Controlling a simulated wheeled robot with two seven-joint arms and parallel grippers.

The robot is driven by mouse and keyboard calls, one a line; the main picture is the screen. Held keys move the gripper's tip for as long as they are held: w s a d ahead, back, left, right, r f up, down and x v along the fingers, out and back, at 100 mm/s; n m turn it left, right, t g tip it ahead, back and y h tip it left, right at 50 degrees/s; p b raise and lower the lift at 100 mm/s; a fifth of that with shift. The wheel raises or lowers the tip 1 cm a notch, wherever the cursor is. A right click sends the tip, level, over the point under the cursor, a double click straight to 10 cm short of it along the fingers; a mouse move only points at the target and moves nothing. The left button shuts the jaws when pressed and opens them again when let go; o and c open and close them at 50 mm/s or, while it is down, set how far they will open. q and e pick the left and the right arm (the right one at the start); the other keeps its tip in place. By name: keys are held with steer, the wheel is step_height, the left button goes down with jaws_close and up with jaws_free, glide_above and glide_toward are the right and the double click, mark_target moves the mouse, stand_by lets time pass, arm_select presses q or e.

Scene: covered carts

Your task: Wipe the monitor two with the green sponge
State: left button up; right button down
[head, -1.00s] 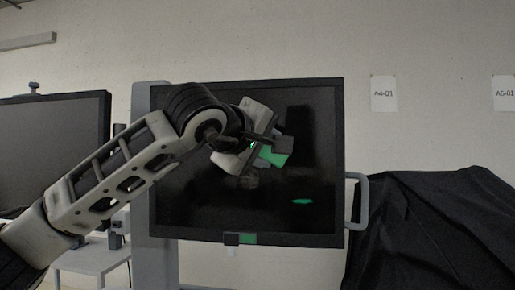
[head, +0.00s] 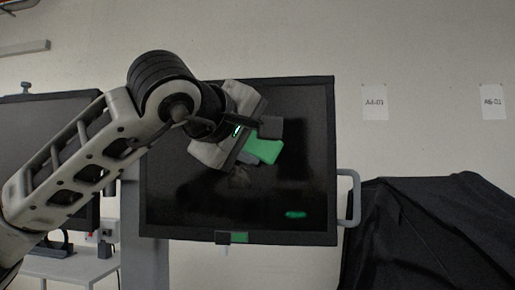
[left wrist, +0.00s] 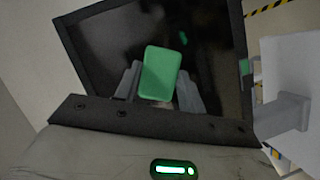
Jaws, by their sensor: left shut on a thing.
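The monitor (head: 190,215) is a large dark screen in a black frame, in the middle of the head view. It also shows in the left wrist view (left wrist: 100,60). My left gripper (head: 262,140) is in front of the screen and shut on the green sponge (head: 264,150). In the left wrist view the sponge (left wrist: 161,73) sits between the two fingers, in front of the screen. I cannot tell whether it touches the glass. A green patch (head: 295,214) shows low on the screen; it may be a mark or a reflection. My right gripper is not in view.
Another monitor (head: 30,140) stands at the left behind my arm, above a white table (head: 70,266). A black-covered cart (head: 430,235) is at the right. A grey handle (head: 355,196) juts from the monitor's right side. Paper signs (head: 374,101) hang on the wall.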

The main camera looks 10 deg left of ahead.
arm_select(q)
steer(key=shift+s+d+b, duration=0.1)
steer(key=shift+s+b, duration=0.55)
steer(key=shift+s, duration=0.85)
